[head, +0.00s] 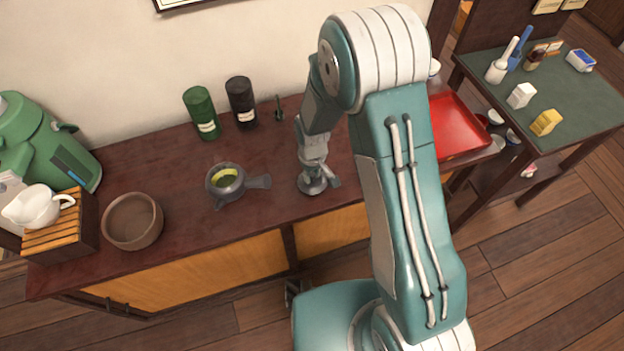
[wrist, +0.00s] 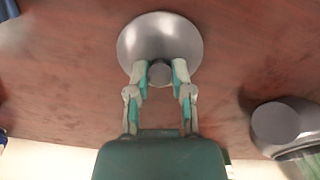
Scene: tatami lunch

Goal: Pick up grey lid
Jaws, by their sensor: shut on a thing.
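The grey lid (wrist: 160,35) is a round, shiny disc with a small knob, seen from above in the wrist view. My gripper (wrist: 160,73) has its two fingers shut on the knob, one on each side. In the head view the lid (head: 311,187) shows low over the dark red-brown counter, under my gripper (head: 314,172). I cannot tell whether the lid touches the counter. A grey pot (head: 226,183) with a side handle stands open to its left, with something yellow-green inside.
A brown bowl (head: 132,222) and a white jug (head: 38,206) on a slatted wooden box are at the left. Green (head: 202,113) and black (head: 241,102) containers stand along the wall. A red tray (head: 455,127) lies to the right.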

